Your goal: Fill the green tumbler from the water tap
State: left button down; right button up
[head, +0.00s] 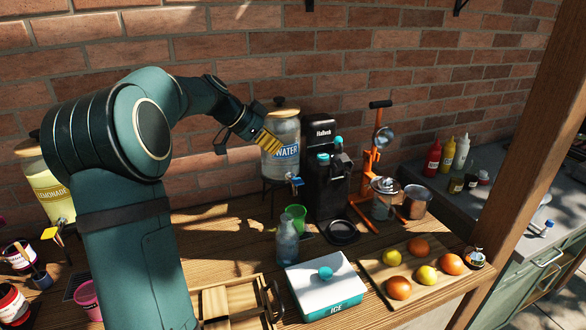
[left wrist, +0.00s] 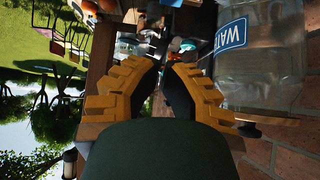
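The green tumbler (head: 296,213) stands on the table below the tap in the head view, partly hidden by a clear bottle. I cannot tell whether it is exactly under the spout or holds water. The water dispenser (head: 283,132) is a clear jar with a blue WATER label; its tap (head: 296,183) has a blue handle. My left gripper (head: 271,141) is raised in front of the dispenser, above the tap. In the left wrist view its yellow fingers (left wrist: 163,72) are apart with nothing between them, and the dispenser (left wrist: 262,60) is beside them. My right gripper is out of view.
The clear bottle (head: 287,243) stands just in front of the tumbler. A black coffee machine (head: 326,170) is right of the dispenser. A white ICE box (head: 326,288), a fruit board (head: 375,270) and a wooden tray (head: 240,288) fill the front. A lemonade dispenser (head: 48,185) is far left.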

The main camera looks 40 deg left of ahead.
pick_arm(q)
send_over(298, 183)
notch_tip(298, 183, down, 7)
jog(key=shift+w+f, duration=0.1)
notch_tip(298, 183, down, 2)
jog(key=shift+f, duration=0.95)
